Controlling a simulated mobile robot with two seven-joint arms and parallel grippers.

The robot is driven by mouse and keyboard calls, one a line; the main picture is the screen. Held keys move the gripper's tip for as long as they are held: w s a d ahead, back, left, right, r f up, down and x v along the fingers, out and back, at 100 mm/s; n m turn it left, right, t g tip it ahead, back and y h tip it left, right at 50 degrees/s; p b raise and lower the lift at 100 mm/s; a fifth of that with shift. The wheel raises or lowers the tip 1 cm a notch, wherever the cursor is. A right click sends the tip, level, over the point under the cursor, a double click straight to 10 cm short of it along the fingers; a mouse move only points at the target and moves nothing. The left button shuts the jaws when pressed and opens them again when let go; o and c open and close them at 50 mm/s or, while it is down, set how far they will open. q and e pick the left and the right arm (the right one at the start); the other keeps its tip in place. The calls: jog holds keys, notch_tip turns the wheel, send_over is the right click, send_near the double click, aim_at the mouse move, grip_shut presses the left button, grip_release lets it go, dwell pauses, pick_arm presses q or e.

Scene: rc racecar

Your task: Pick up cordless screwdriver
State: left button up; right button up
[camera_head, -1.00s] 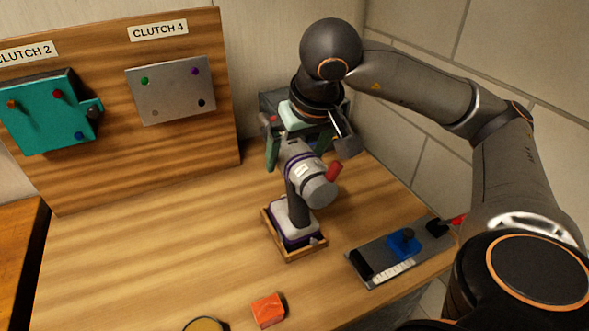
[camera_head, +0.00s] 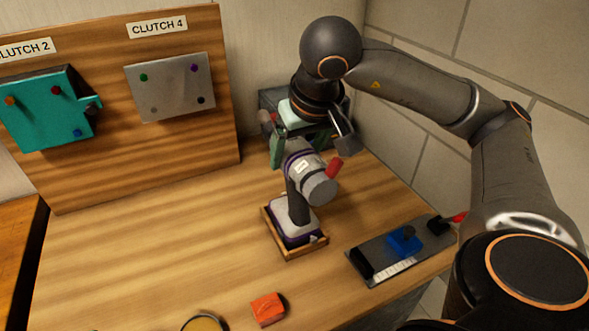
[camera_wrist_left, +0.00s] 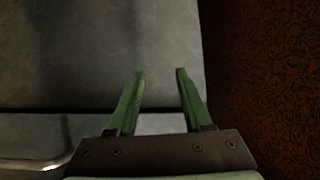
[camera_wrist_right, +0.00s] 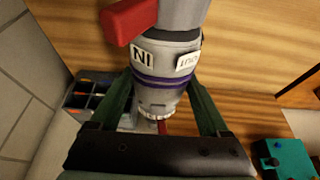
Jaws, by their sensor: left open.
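The cordless screwdriver (camera_head: 304,178) stands upright in a small wooden-rimmed holder (camera_head: 292,252) on the table. It has a grey body with a purple band, a dark handle and a red part on its side. My right gripper (camera_head: 304,152) is over its upper body, coming from behind. In the right wrist view the green fingers straddle the screwdriver's body (camera_wrist_right: 165,65), wide apart; contact is not clear. My left gripper (camera_wrist_left: 160,75) is open and empty in the left wrist view, over grey surfaces, and is out of the head view.
A dark compartment bin (camera_head: 268,102) stands behind my right gripper. A grey plate with a blue part (camera_head: 382,262) lies at the right. An orange block (camera_head: 268,309) is near the front. A wooden board (camera_head: 120,65) with clutch boxes stands at the back left. The table's left-middle is clear.

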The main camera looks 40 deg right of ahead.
grip_shut()
dwell(0.4)
jog(key=shift+r, duration=0.1)
